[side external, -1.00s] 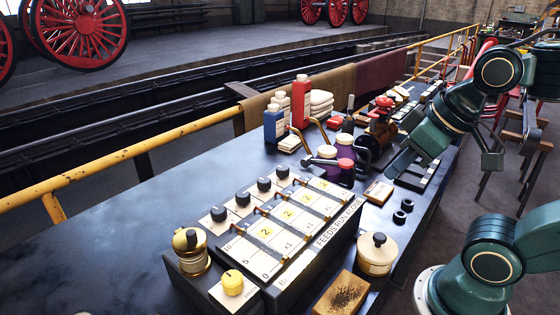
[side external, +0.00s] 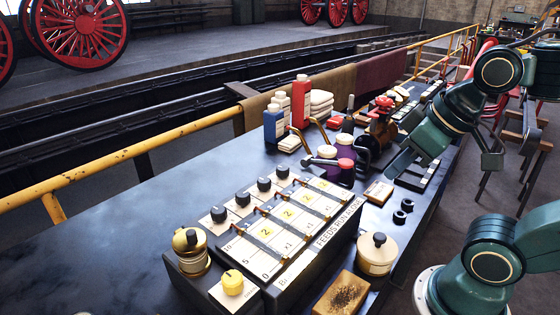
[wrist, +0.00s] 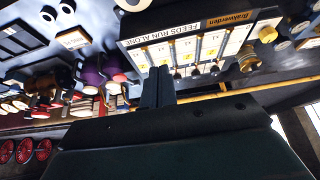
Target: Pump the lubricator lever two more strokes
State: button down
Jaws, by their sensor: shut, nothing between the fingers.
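My gripper (side external: 390,172) is shut and empty, above the bench to the right of the jars. Its closed fingers point toward the feed box in the wrist view (wrist: 160,72).
A brass-bodied cup (side external: 190,252) and a yellow button (side external: 232,283) stand at the box's near end. A cream pot (side external: 376,255) and a stained brown block (side external: 342,293) are to its right. Red and blue bottles (side external: 300,102) stand behind. The bench's left side is clear.

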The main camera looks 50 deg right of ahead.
jog(key=shift+w+r, duration=0.1)
jog(key=shift+w, duration=0.05)
jog(key=m, duration=0.8)
send_over(308, 157)
jog(key=w, duration=0.2)
jog(key=f, duration=0.2)
jog(key=shift+w+f+y, duration=0.15)
jog(key=shift+w+y, duration=0.25)
jog(key=shift+w, duration=0.05)
jog(key=shift+f, duration=0.15)
jog(key=shift+s+f, duration=0.45)
jog(key=shift+f, duration=0.9)
jog(key=shift+s+f, duration=0.4)
jog(key=shift+f, duration=1)
jog(key=shift+s+f, duration=0.45)
jog(key=shift+f, duration=0.9)
jog(key=shift+s+f, duration=0.15)
jog(key=shift+f, duration=0.4)
